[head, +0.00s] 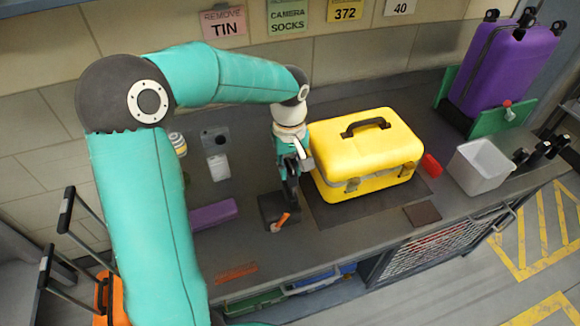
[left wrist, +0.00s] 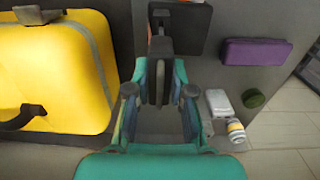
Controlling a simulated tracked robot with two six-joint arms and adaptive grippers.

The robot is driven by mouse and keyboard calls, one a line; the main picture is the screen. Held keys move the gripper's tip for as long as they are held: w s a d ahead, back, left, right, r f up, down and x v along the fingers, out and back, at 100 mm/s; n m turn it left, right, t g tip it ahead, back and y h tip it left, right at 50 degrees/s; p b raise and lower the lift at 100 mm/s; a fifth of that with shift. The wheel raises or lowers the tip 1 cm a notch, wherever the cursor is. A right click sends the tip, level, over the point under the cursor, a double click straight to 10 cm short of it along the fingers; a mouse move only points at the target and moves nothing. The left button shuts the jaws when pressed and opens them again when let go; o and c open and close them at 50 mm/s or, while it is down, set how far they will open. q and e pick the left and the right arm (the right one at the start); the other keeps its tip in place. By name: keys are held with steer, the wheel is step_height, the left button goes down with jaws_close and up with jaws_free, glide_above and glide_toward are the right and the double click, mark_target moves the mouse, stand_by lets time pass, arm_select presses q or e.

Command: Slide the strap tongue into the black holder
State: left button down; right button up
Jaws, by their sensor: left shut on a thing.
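My left gripper (head: 289,188) points down at the middle of the counter, left of the yellow case. My right gripper is not in view.
The yellow case (head: 375,158) stands on a dark mat close to the gripper's right. A purple box (head: 213,214) lies to the left. A white bin (head: 479,166) and a purple suitcase (head: 503,65) stand farther right. A dark brown pad (head: 422,213) lies near the front edge.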

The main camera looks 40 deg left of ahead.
arm_select(q)
steer(key=shift+f+b, duration=2.15)
steer(key=shift+f, duration=0.4)
steer(key=c, duration=0.9)
jaws_free()
steer(key=shift+r, duration=0.1)
steer(key=shift+c, duration=0.2)
step_height(320, 180, up, 12)
steer(key=shift+f, duration=0.1)
